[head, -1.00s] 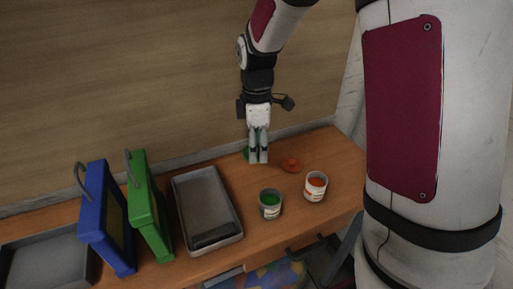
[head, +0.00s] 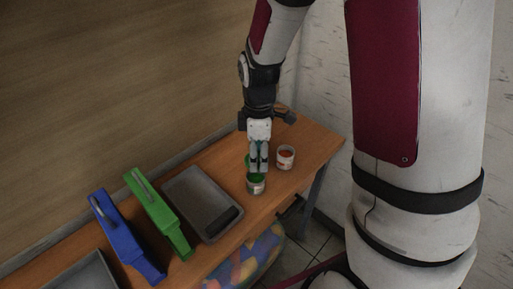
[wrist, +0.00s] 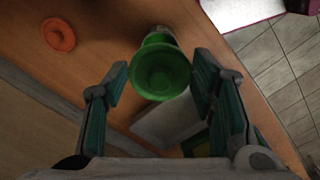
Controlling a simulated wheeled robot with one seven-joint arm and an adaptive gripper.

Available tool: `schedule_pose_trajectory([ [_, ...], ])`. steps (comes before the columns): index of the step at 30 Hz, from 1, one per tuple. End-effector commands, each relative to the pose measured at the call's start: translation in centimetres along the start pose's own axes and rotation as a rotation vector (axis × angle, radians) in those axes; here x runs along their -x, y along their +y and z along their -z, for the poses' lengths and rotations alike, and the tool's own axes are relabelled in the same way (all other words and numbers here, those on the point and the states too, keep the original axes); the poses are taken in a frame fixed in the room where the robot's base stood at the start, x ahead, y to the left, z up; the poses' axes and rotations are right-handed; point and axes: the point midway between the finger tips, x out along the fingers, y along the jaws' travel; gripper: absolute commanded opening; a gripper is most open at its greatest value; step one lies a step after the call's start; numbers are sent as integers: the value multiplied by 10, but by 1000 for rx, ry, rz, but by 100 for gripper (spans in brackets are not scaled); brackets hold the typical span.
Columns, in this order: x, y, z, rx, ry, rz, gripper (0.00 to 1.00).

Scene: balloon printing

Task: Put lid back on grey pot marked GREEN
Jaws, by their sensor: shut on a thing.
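My gripper (head: 258,169) points down and is shut on the green lid (wrist: 161,72), which sits between its fingertips in the wrist view. In the head view a bit of the lid (head: 247,160) shows at the left of the fingers. The grey pot with green paint (head: 256,187) stands upright on the table, just below and in front of the fingertips. In the wrist view the lid covers most of that pot (wrist: 163,31). I cannot tell whether lid and pot touch. The marking on the pot is too small to read.
The pot with orange-red paint (head: 286,160) stands open close by on the right. A grey tray (head: 188,192) is to the left, then a green frame (head: 158,215) and a blue frame (head: 125,238). The table's right end is clear.

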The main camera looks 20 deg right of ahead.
Motion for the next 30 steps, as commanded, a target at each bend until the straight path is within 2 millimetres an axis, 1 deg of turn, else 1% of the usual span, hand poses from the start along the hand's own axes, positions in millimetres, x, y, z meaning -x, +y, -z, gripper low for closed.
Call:
schedule_pose_trajectory([
  [1, -6, 1, 1, 0, -1, 1, 42],
  [3, -13, 1, 0, 1, -1, 2, 42],
  [15, -46, 1, 0, 1, -1, 2, 42],
  [21, -54, 1, 0, 1, 0, 0, 42],
  [30, -56, 0, 0, 1, 0, 0, 42],
])
